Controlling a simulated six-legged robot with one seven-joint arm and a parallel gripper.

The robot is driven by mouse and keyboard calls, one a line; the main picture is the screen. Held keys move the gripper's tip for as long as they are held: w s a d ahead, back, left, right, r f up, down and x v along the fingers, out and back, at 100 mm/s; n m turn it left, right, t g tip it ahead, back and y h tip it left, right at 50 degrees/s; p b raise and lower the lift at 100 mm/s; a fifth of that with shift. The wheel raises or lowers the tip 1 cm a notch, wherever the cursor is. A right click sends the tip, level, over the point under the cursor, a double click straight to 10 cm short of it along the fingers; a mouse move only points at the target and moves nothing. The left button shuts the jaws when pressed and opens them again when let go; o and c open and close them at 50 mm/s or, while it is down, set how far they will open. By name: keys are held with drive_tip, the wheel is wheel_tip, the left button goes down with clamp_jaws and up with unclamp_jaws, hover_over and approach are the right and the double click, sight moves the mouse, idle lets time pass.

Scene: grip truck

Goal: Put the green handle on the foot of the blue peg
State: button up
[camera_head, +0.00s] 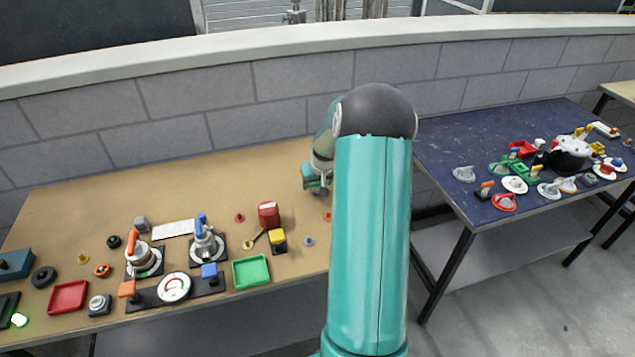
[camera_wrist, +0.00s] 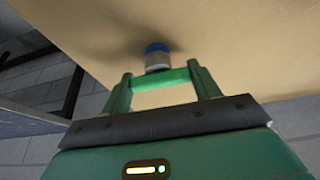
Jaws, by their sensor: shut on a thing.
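My gripper (camera_head: 318,187) is over the far right part of the brown table. In the wrist view, a green bar, apparently the green handle (camera_wrist: 160,79), spans between the two fingers. A short white piece with a blue end (camera_wrist: 157,57) shows just beyond the bar; I cannot tell whether it is joined to it. In the head view a blue upright piece, possibly the blue peg (camera_head: 201,222), stands on a round grey foot (camera_head: 208,247) on a dark base, left of and nearer than my gripper. The held piece is too small to make out in the head view.
Near the peg are an orange-topped lever (camera_head: 132,241), a white round dial (camera_head: 174,287), a green tray (camera_head: 251,271), a red tray (camera_head: 68,297) and a red block (camera_head: 268,214). A blue table (camera_head: 440,140) with many parts stands right. The brown table's far left is clear.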

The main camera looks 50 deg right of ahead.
drive_tip(key=shift+f, duration=0.4)
idle(0.8)
drive_tip(key=o, duration=1.4)
drive_tip(key=shift+r, duration=3.75)
